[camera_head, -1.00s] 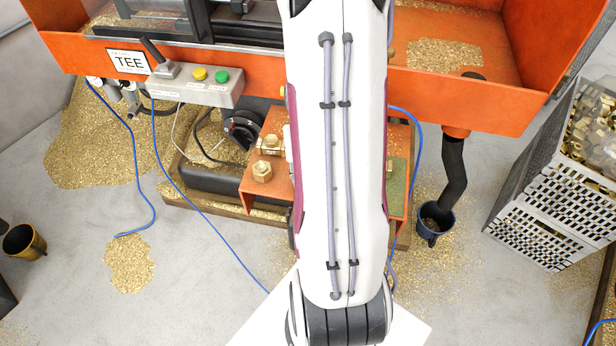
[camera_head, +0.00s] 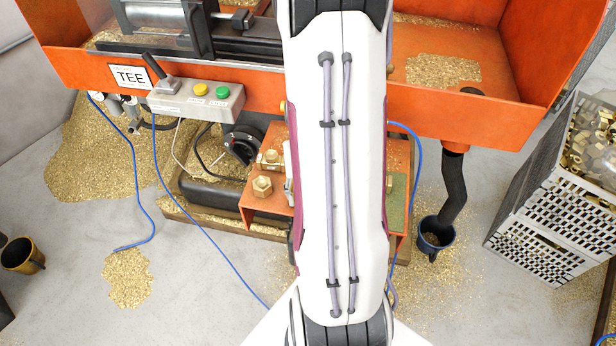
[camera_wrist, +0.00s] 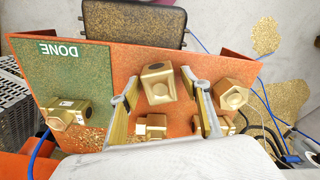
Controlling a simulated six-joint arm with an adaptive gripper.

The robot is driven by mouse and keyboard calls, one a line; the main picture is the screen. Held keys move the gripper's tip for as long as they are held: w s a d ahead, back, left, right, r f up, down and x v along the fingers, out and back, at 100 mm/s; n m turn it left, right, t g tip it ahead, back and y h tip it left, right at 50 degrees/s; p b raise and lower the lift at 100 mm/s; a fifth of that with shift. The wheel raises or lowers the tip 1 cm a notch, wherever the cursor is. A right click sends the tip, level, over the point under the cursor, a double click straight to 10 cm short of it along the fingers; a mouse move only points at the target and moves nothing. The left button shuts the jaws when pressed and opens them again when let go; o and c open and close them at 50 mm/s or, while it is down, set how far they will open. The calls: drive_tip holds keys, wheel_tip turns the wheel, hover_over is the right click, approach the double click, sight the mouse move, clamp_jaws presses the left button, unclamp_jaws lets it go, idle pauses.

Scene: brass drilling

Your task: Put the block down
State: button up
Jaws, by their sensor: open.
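In the wrist view, my gripper (camera_wrist: 162,108) is open, its two yellow-padded fingers well apart over the orange shelf (camera_wrist: 128,62). Another brass block (camera_wrist: 152,122) lies nearer, between the fingers and partly hidden. A labelled brass block (camera_wrist: 68,112) sits on the green DONE area (camera_wrist: 58,80) at the left. A brass hex piece (camera_wrist: 232,97) and a further brass piece (camera_wrist: 227,127) are right of the right finger.
The orange machine trough (camera_head: 450,115) stands behind the shelf, with a lever and button box (camera_head: 197,102) on its front. A grey crate of brass parts (camera_head: 540,215) is at the right. A blue cup (camera_head: 436,232) stands on the floor. Blue cables (camera_head: 205,220) cross the floor.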

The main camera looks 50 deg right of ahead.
wheel_tip(320, 180, up, 12)
idle(1.0)
drive_tip(key=shift+r, duration=0.1)
idle(0.5)
drive_tip(key=w+a+r+n+t+h, duration=0.1)
drive_tip(key=w+a+r+n+t, duration=0.2)
drive_tip(key=a+r, duration=0.85)
drive_tip(key=s+a+r+n+t, duration=0.1)
drive_tip(key=s+a+r+n, duration=0.1)
drive_tip(key=a, duration=0.4)
drive_tip(key=s+a+r+n+t+y, duration=0.1)
drive_tip(key=s+a+r+n, duration=0.1)
drive_tip(key=a, duration=0.5)
drive_tip(key=shift+s+a+n+t, duration=0.15)
drive_tip(key=shift+s+n+t, duration=0.15)
drive_tip(key=shift+s+n, duration=0.55)
drive_tip(key=shift+o, duration=0.4)
drive_tip(key=shift+w, duration=0.15)
